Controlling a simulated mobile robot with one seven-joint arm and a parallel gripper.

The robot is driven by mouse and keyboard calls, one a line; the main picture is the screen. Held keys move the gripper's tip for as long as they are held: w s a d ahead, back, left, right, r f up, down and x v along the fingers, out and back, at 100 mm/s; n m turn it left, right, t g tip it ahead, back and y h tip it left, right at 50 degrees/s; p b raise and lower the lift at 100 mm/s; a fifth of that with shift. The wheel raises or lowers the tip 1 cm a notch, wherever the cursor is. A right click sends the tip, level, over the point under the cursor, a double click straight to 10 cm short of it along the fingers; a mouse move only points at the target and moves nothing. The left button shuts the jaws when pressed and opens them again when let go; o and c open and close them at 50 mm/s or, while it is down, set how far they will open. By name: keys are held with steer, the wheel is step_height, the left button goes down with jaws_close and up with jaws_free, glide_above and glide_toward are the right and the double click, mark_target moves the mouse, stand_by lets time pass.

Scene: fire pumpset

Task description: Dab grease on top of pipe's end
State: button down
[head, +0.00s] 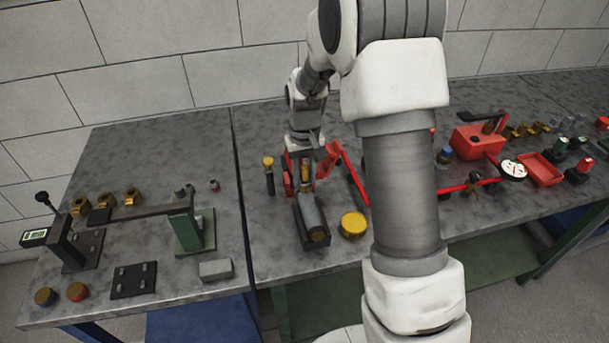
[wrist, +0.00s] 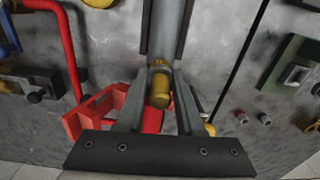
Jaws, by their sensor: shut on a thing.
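A grey pipe (head: 311,213) lies in a dark cradle (head: 301,232) near the front of the right bench. It also shows in the wrist view (wrist: 172,35), running away from my gripper. My gripper (head: 305,168) is over the pipe's far end. In the wrist view, my gripper (wrist: 160,78) has its fingers shut on a yellow cylindrical piece (wrist: 158,92) in line with the pipe. I cannot tell whether this piece touches the pipe or belongs to it. A round yellow-topped tin (head: 353,224) stands right of the cradle. No grease is clearly visible on the pipe.
A dark stick with a yellow top (head: 268,172) stands left of my gripper. A red bracket (wrist: 90,112) and red piping are close to my gripper. A green stand (head: 195,230) is on the left bench. A red tray (head: 541,170) is far right.

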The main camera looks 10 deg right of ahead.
steer(key=shift+w, duration=0.1)
steer(key=shift+w, duration=1.1)
steer(key=shift+s, duration=0.1)
stand_by(2.0)
steer(key=shift+s, duration=1.1)
stand_by(3.6)
